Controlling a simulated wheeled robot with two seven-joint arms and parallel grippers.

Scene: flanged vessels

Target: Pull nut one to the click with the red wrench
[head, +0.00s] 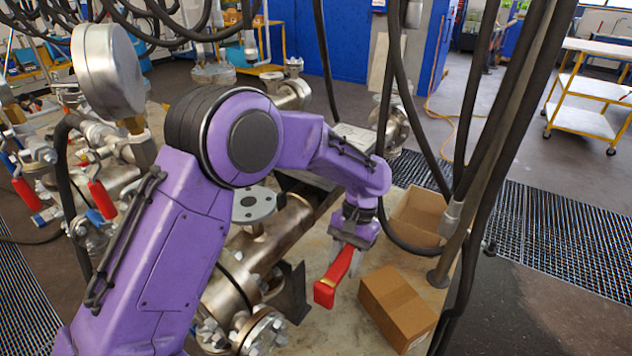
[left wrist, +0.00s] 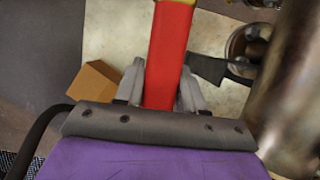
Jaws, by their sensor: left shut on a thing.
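My left gripper (head: 347,240) is shut on the red wrench (head: 336,275) and holds it above the pale bench top, beside the pipework. In the left wrist view the gripper (left wrist: 160,88) has a finger on each side of the red wrench (left wrist: 170,50), which runs up out of the picture. A yellow part shows at the wrench's upper end there. A bolted flange (head: 262,332) with several nuts is at the bottom of the head view, apart from the wrench. I cannot tell which nut is nut one. My right gripper is in neither view.
A closed cardboard box (head: 397,305) lies right of the wrench, and an open cardboard box (head: 418,215) stands behind it. Steel pipework (head: 283,235) lies left of the wrench. Dark hoses (head: 470,190) hang at the right. A pressure gauge (head: 108,72) stands at the upper left.

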